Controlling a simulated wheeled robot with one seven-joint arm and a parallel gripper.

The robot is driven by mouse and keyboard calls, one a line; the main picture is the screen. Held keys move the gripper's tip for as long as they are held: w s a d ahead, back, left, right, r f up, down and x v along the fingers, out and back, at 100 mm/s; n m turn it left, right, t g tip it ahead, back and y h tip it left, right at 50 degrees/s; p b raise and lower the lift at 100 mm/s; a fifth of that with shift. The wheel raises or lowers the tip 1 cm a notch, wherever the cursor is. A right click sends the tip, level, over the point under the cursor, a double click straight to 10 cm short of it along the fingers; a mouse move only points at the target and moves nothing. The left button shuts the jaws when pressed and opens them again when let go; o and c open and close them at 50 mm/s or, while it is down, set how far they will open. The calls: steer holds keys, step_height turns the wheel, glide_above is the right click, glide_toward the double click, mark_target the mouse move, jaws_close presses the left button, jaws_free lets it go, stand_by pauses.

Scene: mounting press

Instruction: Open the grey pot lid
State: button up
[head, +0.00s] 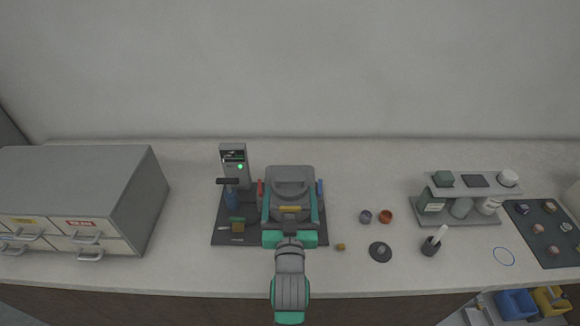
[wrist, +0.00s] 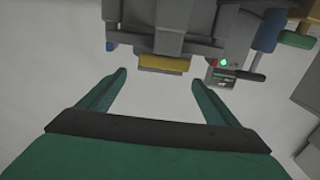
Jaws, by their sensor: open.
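The grey press unit (head: 290,176) stands on a dark mat, with its rounded grey lid closed on top. A yellow bar (head: 290,209) sits at the lid's front edge; the bar also shows in the wrist view (wrist: 164,63). My gripper (head: 291,204) is open and empty over the front of the unit, one teal finger on each side of the bar. In the wrist view my gripper (wrist: 160,76) frames the bar between its spread fingertips, apart from it. Part of the unit's front is hidden by my gripper and wrist.
A tall grey device (head: 234,168) with a green light stands left of the unit. A grey cup (head: 365,216), an orange-brown cup (head: 386,216) and a dark round disc (head: 380,253) lie to the right. A drawer cabinet (head: 75,185) fills the left end.

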steer(key=w, duration=1)
steer(key=shift+w, duration=0.3)
steer(key=c, duration=1.5)
steer(key=shift+w+r, duration=0.1)
